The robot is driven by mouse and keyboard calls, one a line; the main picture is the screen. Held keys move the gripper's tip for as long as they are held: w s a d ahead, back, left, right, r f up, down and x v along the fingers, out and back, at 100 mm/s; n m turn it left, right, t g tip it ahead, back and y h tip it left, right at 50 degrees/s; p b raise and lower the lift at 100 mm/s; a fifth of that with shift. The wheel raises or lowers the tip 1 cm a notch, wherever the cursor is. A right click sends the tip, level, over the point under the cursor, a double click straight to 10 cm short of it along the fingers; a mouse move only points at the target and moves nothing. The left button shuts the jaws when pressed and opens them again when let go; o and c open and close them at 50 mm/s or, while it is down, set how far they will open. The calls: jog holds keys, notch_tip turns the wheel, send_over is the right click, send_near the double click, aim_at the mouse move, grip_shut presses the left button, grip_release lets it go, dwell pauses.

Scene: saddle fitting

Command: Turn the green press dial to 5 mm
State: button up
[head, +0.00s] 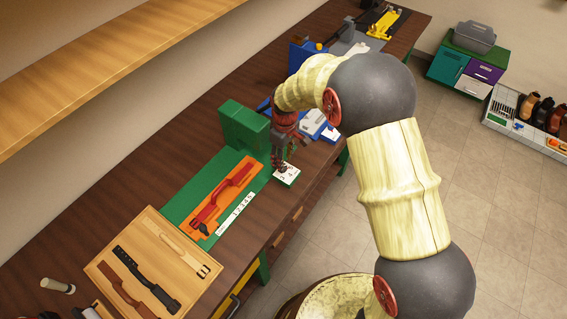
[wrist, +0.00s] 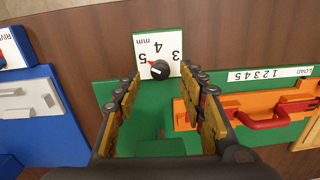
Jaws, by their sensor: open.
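The dial of the green press is a small black knob (wrist: 160,70) on a white plate (wrist: 142,42) marked 3, 4, 5 and mm in the wrist view. A red mark shows at the knob's edge on the side of the 5; I cannot tell exactly which value it points to. In the head view the plate (head: 288,177) lies at the front edge of the green press (head: 243,127). My gripper (wrist: 163,77) is open, its two fingers on either side of the knob. I cannot tell whether they touch it. In the head view my gripper (head: 281,166) hides the knob.
An orange holder (head: 222,213) with a red strap lies on the green base, beside a 1-to-5 number strip (head: 235,214). A wooden tray (head: 103,266) of straps is at lower left. A blue machine (wrist: 40,112) stands at left in the wrist view.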

notch_tip(320, 180, up, 9)
dwell(0.3)
jog(key=shift+w+d+f, duration=0.1)
jog(key=shift+w+f, duration=0.05)
dwell(0.3)
